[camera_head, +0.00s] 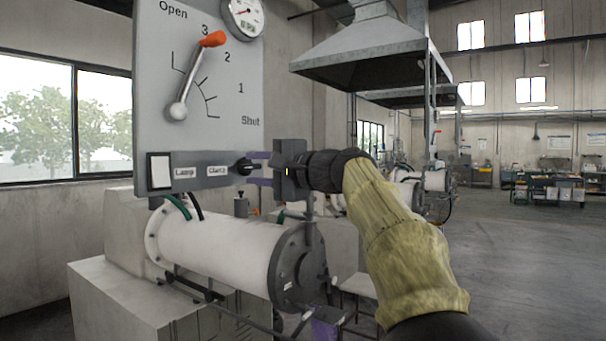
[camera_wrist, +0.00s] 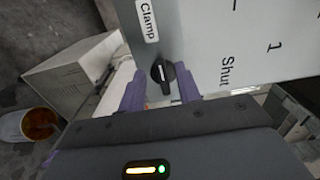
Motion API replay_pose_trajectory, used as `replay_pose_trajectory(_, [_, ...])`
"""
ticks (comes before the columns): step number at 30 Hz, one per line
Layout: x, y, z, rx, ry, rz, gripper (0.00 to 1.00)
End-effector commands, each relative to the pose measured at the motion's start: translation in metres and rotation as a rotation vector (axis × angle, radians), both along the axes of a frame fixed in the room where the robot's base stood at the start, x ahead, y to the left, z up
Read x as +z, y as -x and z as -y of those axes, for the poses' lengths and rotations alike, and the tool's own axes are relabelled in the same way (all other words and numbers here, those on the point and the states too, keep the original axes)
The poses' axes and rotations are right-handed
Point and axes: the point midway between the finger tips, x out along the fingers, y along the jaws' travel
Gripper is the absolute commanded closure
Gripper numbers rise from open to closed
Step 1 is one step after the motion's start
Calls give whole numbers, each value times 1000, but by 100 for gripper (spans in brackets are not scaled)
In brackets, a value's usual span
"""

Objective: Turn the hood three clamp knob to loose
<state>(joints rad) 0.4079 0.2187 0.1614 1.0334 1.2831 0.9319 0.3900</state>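The clamp knob (camera_head: 243,167) is a small black knob on the lower strip of a grey panel (camera_head: 225,100), right of a "Clamp" label (camera_head: 217,170). In the wrist view the knob (camera_wrist: 162,75) shows a pale pointer line running roughly along the label's length. My gripper (camera_head: 257,168) is open, with its purple fingers pointing at the panel. In the wrist view my gripper (camera_wrist: 160,88) has one finger on each side of the knob, with gaps showing. I cannot tell how far the fingertips reach past the knob's face. No loose mark is readable.
A lever with an orange grip (camera_head: 213,39) sits above on the panel, near "3" on its Open–Shut scale. A gauge (camera_head: 243,17) is at the top. A white cylinder (camera_head: 225,245) lies below the panel. A bucket (camera_wrist: 38,125) stands on the floor.

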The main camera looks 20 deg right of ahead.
Motion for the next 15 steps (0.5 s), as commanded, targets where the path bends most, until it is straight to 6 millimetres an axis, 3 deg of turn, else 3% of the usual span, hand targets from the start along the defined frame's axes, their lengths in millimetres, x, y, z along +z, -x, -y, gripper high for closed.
replay_pose_trajectory(15, [-3, 83, 61, -5, 2, 1, 66])
